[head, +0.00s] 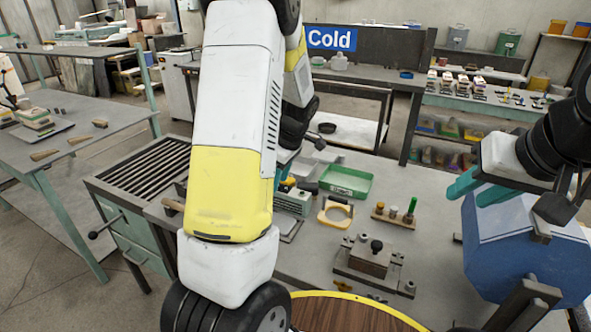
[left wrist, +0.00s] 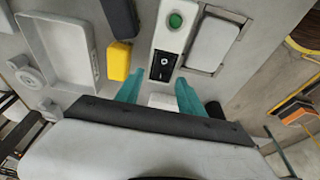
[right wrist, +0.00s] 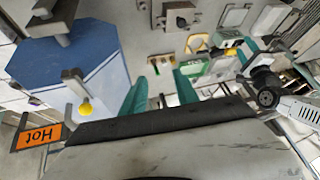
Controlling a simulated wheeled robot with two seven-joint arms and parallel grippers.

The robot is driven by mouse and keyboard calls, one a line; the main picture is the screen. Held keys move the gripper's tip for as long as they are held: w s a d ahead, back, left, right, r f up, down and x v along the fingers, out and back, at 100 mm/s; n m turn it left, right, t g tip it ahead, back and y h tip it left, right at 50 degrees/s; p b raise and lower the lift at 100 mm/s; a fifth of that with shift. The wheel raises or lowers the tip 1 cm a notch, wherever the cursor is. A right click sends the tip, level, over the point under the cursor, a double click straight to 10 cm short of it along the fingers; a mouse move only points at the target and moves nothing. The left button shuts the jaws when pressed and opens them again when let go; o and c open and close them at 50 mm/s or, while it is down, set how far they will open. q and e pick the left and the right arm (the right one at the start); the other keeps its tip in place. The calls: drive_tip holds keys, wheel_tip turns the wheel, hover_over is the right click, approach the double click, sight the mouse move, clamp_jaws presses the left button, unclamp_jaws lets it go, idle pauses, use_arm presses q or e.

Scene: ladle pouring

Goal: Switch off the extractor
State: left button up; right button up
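A pale switch box (left wrist: 174,42) shows in the left wrist view. It carries a round green button or lamp (left wrist: 176,20) and a black rocker switch (left wrist: 163,66) with a white ring mark. My left gripper (left wrist: 158,92) is open, its teal fingers apart on either side of the box's near end, just below the rocker in the picture. I cannot tell whether they touch it. In the head view my own arm hides most of that gripper. My right gripper (head: 481,189) is open and empty near the blue container (head: 525,245); its fingers also show in the right wrist view (right wrist: 160,95).
A yellow block (left wrist: 119,60), a dark block (left wrist: 121,16) and a white tray (left wrist: 68,48) lie left of the switch box. A grey plate (left wrist: 213,43) lies right of it. A green tray (head: 346,181) and a clamp block (head: 370,258) stand on the bench.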

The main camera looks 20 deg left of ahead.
sight(286, 189)
use_arm(q)
drive_tip(key=shift+r, duration=0.1)
drive_tip(key=v, duration=0.7)
drive_tip(key=shift+r, duration=0.3)
drive_tip(key=shift+d, duration=0.1)
drive_tip(key=s+d+r+m+t+h, duration=0.1)
drive_tip(key=s+d+r+m+t, duration=0.1)
drive_tip(key=s, duration=0.5)
drive_tip(key=s+d+r+m+t+h, duration=0.2)
drive_tip(key=s+d+r+m, duration=0.3)
drive_tip(key=m, duration=0.4)
drive_tip(key=s+d+r+m+t+h, duration=0.1)
drive_tip(key=s+d+r+m+h, duration=0.1)
drive_tip(key=s+r+m, duration=0.4)
drive_tip(key=s+d, duration=0.1)
drive_tip(key=s, duration=0.3)
drive_tip(key=shift+d+t, duration=0.25)
drive_tip(key=shift+t, duration=0.15)
